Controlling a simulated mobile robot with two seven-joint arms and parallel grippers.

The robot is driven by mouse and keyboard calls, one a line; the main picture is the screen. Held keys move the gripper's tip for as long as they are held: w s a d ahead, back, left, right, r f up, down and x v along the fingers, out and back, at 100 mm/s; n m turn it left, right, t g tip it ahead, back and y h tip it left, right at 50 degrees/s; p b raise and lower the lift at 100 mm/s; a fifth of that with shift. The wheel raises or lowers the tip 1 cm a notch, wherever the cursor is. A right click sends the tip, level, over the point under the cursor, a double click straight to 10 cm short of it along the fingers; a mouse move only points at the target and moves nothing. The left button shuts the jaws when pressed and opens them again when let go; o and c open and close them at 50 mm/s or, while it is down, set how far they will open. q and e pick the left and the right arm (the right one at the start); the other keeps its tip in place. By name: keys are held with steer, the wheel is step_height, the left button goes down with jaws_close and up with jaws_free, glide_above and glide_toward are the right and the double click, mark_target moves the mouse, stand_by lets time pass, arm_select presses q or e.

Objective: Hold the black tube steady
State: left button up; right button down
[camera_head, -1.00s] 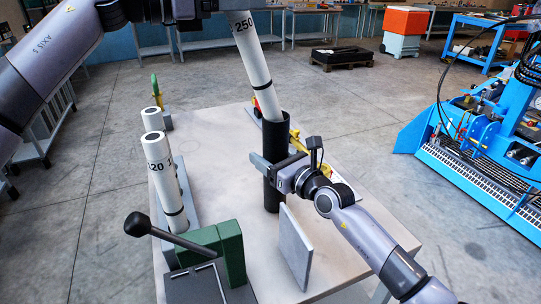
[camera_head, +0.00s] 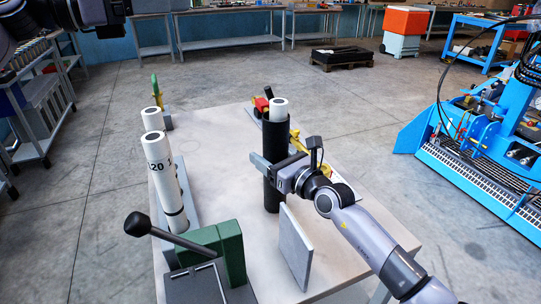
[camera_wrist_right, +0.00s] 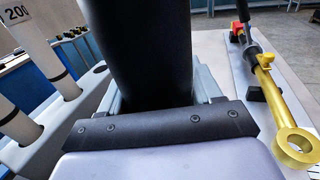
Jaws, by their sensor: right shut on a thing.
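The black tube (camera_head: 272,195) stands upright on the table in the head view. The top of a white cylinder (camera_head: 279,108) sticks out of its open upper end. My right gripper (camera_head: 268,163) is shut around the tube at mid-height. In the right wrist view the tube (camera_wrist_right: 147,45) rises between the jaws of my right gripper (camera_wrist_right: 155,95). At the upper left of the head view part of my left arm shows; the left gripper's fingers are not visible.
White cylinders (camera_head: 163,170) stand in a rack at the table's left side. A green press with a black-knobbed lever (camera_head: 205,245) is at the front left. A grey upright plate (camera_head: 295,246) stands near my right arm. A yellow tool (camera_wrist_right: 283,110) lies right of the tube.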

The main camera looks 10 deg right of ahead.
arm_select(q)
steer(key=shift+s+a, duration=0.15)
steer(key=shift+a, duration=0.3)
arm_select(e)
steer(key=shift+c, duration=0.6)
jaws_free()
steer(key=v, duration=1.2)
